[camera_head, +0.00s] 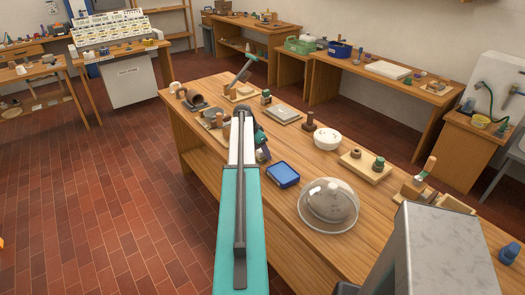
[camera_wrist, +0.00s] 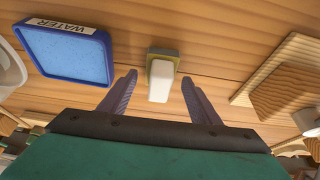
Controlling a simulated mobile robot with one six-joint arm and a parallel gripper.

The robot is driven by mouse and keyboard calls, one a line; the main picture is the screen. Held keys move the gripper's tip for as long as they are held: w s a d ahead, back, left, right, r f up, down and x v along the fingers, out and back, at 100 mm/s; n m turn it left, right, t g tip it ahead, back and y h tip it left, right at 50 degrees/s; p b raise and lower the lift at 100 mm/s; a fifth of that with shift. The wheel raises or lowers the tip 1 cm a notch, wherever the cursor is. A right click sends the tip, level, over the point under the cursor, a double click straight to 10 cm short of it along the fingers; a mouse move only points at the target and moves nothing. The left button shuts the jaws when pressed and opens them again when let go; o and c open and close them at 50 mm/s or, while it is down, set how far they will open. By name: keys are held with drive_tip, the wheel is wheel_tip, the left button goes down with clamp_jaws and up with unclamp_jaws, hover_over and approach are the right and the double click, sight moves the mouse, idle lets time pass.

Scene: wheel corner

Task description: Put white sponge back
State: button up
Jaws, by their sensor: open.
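A small white block with an olive-green base (camera_wrist: 162,78), which looks like the white sponge, lies on the wooden table in the wrist view. My gripper (camera_wrist: 160,84) is open, with its two fingers pointing at the table on either side of the block's near part. I cannot tell whether the fingers touch it. A blue tray labelled WATER (camera_wrist: 66,52) with a light blue inside lies just left of it. The tray also shows in the head view (camera_head: 283,174), right of my gripper (camera_head: 263,153). The block is not visible there, probably hidden by my arm.
A clear dome over a grey lump (camera_head: 328,205), a white bowl (camera_head: 327,138) and a small board with pieces (camera_head: 365,165) stand on the wooden table (camera_head: 285,222) in the head view. A wooden block (camera_wrist: 287,92) on a board is at right in the wrist view.

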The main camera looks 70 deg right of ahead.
drive_tip(key=shift+r, duration=0.15)
drive_tip(key=b+v, duration=0.4)
drive_tip(key=v, duration=0.9)
drive_tip(key=shift+w+d+r, duration=0.15)
drive_tip(key=shift+w+r, duration=0.15)
drive_tip(key=shift+r, duration=0.05)
